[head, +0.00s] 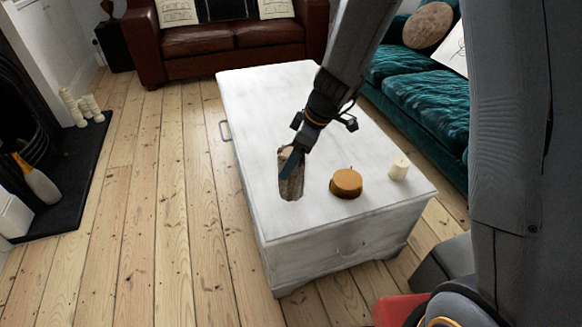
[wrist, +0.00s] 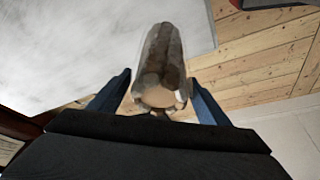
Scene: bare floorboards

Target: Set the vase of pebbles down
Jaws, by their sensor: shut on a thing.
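The vase of pebbles (head: 291,182) is a clear, upright-looking cylinder filled with brown and grey stones. In the head view it shows over the near left part of the white chest-like table (head: 262,105). My gripper (head: 291,160) is shut on the vase near its upper part. In the wrist view the vase (wrist: 162,65) lies between the two blue fingers of my gripper (wrist: 163,97). I cannot tell whether the vase's base touches the tabletop.
A round wooden-looking pot (head: 346,183) and a cream candle (head: 399,168) stand right of the vase on the table. The table's far part is clear. A teal sofa (head: 425,95) is at right, a brown leather sofa (head: 235,45) behind, a fireplace hearth (head: 75,165) at left.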

